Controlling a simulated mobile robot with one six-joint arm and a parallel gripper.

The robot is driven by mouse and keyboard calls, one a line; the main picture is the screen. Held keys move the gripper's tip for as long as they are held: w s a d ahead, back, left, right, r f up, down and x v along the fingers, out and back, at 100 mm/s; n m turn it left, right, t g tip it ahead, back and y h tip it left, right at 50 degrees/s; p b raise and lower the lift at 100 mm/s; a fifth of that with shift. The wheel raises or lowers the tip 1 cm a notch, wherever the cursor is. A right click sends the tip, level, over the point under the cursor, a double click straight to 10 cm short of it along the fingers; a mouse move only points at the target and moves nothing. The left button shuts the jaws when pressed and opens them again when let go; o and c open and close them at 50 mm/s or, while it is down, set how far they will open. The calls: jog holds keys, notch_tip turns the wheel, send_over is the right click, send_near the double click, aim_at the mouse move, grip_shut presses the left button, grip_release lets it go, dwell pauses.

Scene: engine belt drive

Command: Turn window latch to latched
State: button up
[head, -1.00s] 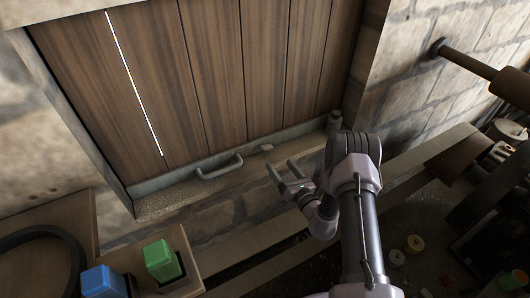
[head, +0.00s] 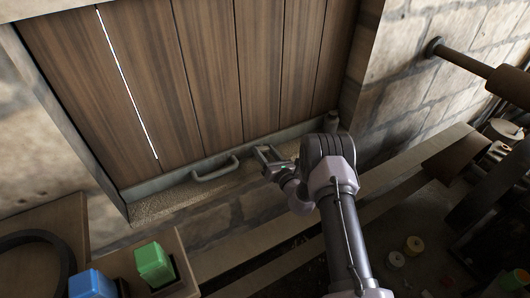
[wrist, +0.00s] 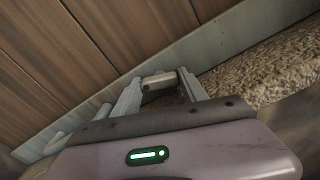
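The window latch (wrist: 159,80) is a small pale grey bar low on the wooden window's grey frame. In the wrist view it lies crosswise between my fingertips, close to both. I cannot tell whether they touch it. My gripper (head: 266,151) is at the window's bottom rail, right of the curved handle. Its fingers stand apart in the wrist view (wrist: 160,86). In the head view the gripper largely hides the latch.
A curved grey handle (head: 215,169) sticks out left of my gripper. The wooden window panels (head: 206,75) rise behind it, above a rough stone sill (head: 160,205). A green block (head: 154,264) and a blue block (head: 92,284) stand at lower left.

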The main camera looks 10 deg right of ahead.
jog(key=c, duration=0.7)
jog(key=shift+f+n+b, duration=0.2)
jog(key=shift+n+b, duration=0.5)
jog(key=shift+n, duration=0.1)
jog(key=shift+r+n+b, duration=0.2)
jog(key=shift+n+b, duration=0.15)
jog(key=shift+n, duration=0.75)
jog(key=o, duration=1.4)
